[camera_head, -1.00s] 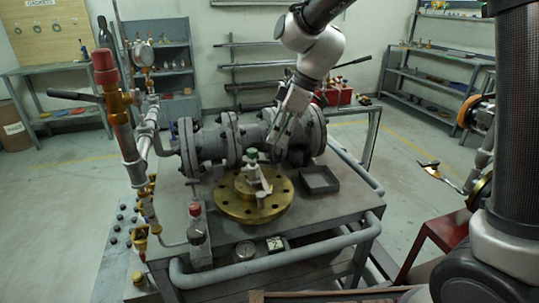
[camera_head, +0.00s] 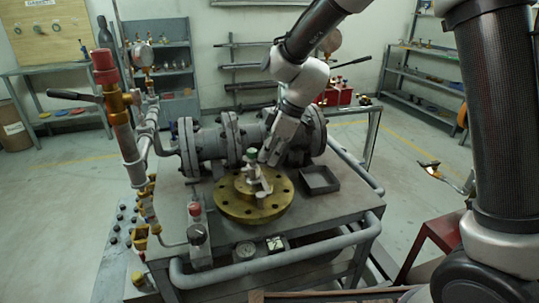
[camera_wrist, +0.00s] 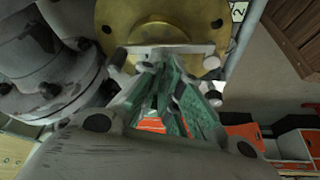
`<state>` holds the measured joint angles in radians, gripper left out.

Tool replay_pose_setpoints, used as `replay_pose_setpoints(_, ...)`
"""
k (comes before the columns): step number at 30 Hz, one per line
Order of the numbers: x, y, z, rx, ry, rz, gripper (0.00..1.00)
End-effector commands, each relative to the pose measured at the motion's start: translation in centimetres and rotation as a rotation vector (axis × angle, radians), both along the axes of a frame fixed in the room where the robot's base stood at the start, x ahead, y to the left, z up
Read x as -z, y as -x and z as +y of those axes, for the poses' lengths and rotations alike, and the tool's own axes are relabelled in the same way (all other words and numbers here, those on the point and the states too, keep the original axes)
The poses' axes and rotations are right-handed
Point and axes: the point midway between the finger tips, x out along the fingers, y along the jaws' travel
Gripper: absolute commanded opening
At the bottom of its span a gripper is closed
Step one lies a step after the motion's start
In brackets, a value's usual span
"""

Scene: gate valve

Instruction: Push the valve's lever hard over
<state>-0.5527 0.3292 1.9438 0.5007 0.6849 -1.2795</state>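The brass flange (camera_wrist: 201,17) also shows in the wrist view. My gripper (camera_head: 266,159) points down and left, close beside the fitting's top on its right; I cannot tell whether it touches. In the wrist view a pale crossbar-like part (camera_wrist: 165,49) lies in front of the flange. Which part is the lever is not clear there.
A grey flanged pipe (camera_head: 213,145) runs behind the fitting, close to my gripper. An upright pipe with a red cap (camera_head: 103,58) and black handle (camera_head: 72,96) stands at the left. An open dark tray (camera_head: 320,180) lies right of the flange. The bench's front right is clear.

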Motion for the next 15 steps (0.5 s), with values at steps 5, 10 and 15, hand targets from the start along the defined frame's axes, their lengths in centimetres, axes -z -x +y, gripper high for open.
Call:
replay_pose_setpoints(5, -0.02, 0.0, -0.01, 0.001, 0.0, 0.0, 0.0)
replay_pose_setpoints(10, -0.02, 0.13, 0.01, 0.021, 0.001, 0.0, 0.0)
replay_pose_setpoints(15, 0.02, 0.53, 0.09, 0.087, 0.002, 0.002, 0.0)
